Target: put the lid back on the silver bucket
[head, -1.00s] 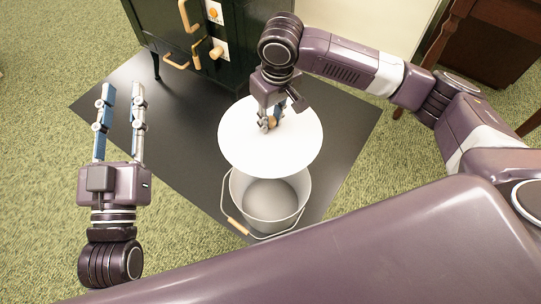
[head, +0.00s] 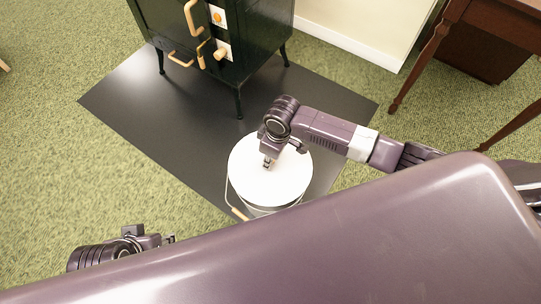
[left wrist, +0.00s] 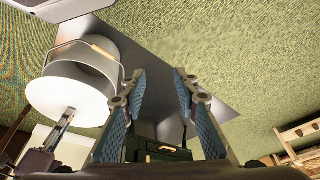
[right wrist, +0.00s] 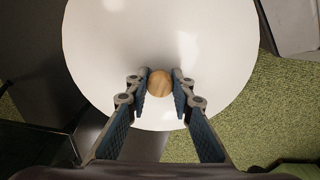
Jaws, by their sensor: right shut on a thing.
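The white round lid (head: 262,185) is over the silver bucket (head: 268,211) in the head view and covers its opening. The lid also shows in the left wrist view (left wrist: 68,98), with the bucket (left wrist: 84,55) beside it in the picture. I cannot tell whether the lid rests on the rim or is just above it. My right gripper (head: 268,162) is shut on the lid's wooden knob (right wrist: 160,83).
The bucket stands on a dark floor mat (head: 150,115). A dark green stove (head: 240,70) with wooden handles stands behind it. A wooden table leg (head: 420,68) is at the right.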

